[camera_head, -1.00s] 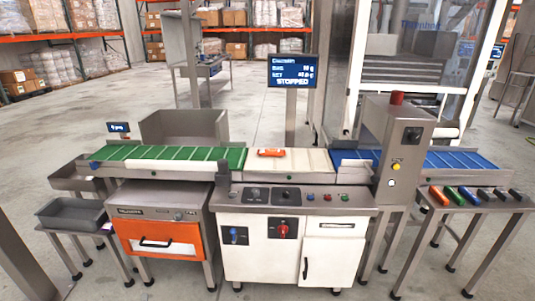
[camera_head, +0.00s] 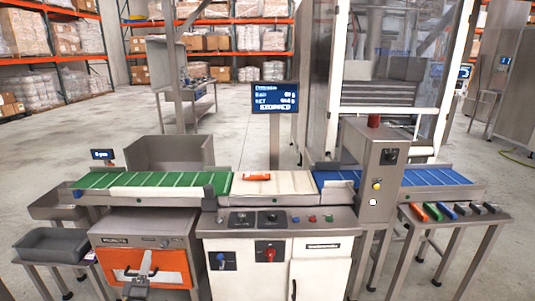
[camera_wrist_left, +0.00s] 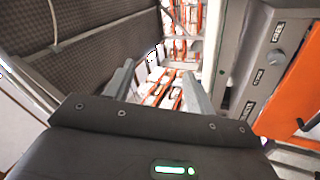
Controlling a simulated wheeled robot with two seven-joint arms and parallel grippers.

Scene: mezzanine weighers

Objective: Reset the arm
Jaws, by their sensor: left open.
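My left gripper (camera_head: 140,272) shows at the bottom left of the head view, in front of the orange-fronted cabinet (camera_head: 174,262). In the left wrist view its two fingers (camera_wrist_left: 160,82) stand apart with nothing between them. The grey side and orange front (camera_wrist_left: 294,90) of a unit show on the right of that view, beside the fingers. My right gripper is in neither view.
An orange packet (camera_head: 256,177) lies on the white belt (camera_head: 290,182), between the green belt (camera_head: 150,179) and the blue belt (camera_head: 430,177). A grey tray (camera_head: 50,245) stands at the left. A side table (camera_head: 456,217) at the right holds several coloured items.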

